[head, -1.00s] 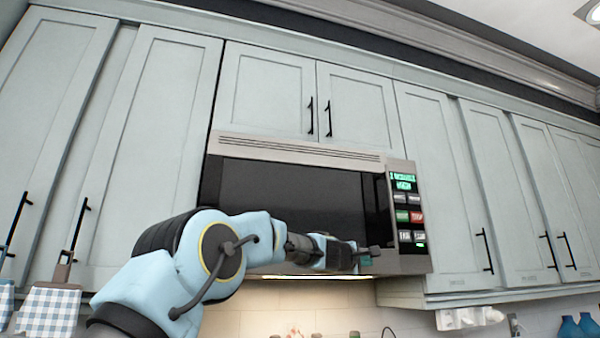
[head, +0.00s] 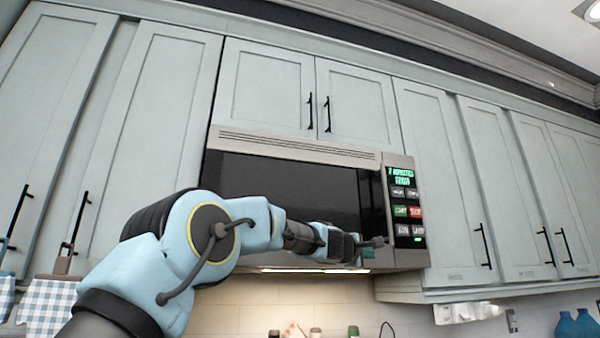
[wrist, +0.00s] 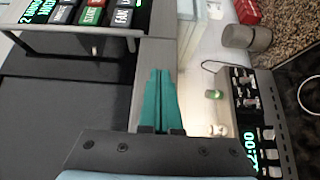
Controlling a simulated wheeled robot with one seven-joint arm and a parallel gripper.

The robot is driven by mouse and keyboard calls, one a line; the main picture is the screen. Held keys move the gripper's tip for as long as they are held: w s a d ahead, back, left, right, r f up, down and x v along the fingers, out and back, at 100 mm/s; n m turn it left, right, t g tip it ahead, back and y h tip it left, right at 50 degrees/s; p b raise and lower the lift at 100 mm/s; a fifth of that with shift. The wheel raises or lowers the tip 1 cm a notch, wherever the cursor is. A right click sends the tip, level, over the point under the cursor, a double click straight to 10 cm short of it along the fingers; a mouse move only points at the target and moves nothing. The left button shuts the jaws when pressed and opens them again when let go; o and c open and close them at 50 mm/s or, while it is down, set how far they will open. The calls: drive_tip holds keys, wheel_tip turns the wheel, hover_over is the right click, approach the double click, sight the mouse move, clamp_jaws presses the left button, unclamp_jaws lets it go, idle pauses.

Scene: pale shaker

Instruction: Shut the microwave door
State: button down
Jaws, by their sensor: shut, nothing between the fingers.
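The microwave (head: 402,162) is built in under the upper cabinets, with its dark-windowed door (head: 285,185) on the left and its lit control panel (head: 408,211) on the right. The door looks flush or nearly flush with the front; a small gap cannot be ruled out. In the wrist view the dark door (wrist: 65,95) lies at left, beside the lower frame. My gripper (head: 368,254) is at the microwave's lower right front, below the panel side. Its teal fingers (wrist: 160,78) are together and empty. Whether they touch the front is unclear.
Pale cabinets (head: 440,190) with black handles surround the microwave. Below, the wrist view shows a stove panel (wrist: 262,130) and several small items on the counter. A checked cloth (head: 45,302) hangs at lower left. Blue bottles (head: 577,325) stand at lower right.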

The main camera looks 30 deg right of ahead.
drive_tip(key=shift+s+a+b, duration=0.3)
drive_tip(key=shift+s, duration=0.4)
drive_tip(key=shift+s+a+b, duration=0.25)
drive_tip(key=shift+s+b, duration=0.05)
drive_tip(key=shift+s, duration=0.4)
drive_tip(key=shift+s+a+b, duration=0.3)
drive_tip(key=shift+s, duration=0.4)
drive_tip(key=w+a+f+m+y, duration=0.1)
drive_tip(key=w+a+f+y, duration=0.1)
drive_tip(key=w+a+f, duration=0.5)
drive_tip(key=w+a+f+m+y, duration=0.2)
drive_tip(key=w+a+f+y, duration=0.15)
drive_tip(key=a+f, duration=0.45)
drive_tip(key=w+a+f+m+y, duration=0.1)
drive_tip(key=w+a+f+y, duration=0.25)
drive_tip(key=a+f, duration=1.4)
drive_tip(key=s+a+f+g+y, duration=0.1)
drive_tip(key=s+a+f+y, duration=0.1)
drive_tip(key=a+f, duration=0.35)
drive_tip(key=s+a+f+m+g+y, duration=0.1)
drive_tip(key=s+a+f, duration=0.15)
drive_tip(key=a, duration=0.65)
drive_tip(key=s+a+f+g+y, duration=0.1)
drive_tip(key=s+a+f+y, duration=0.15)
drive_tip(key=a, duration=0.45)
drive_tip(key=s+a+f+g+y, duration=0.2)
drive_tip(key=s+a+f, duration=0.4)
drive_tip(key=s+a, duration=0.6)
drive_tip(key=shift+f+m, duration=0.3)
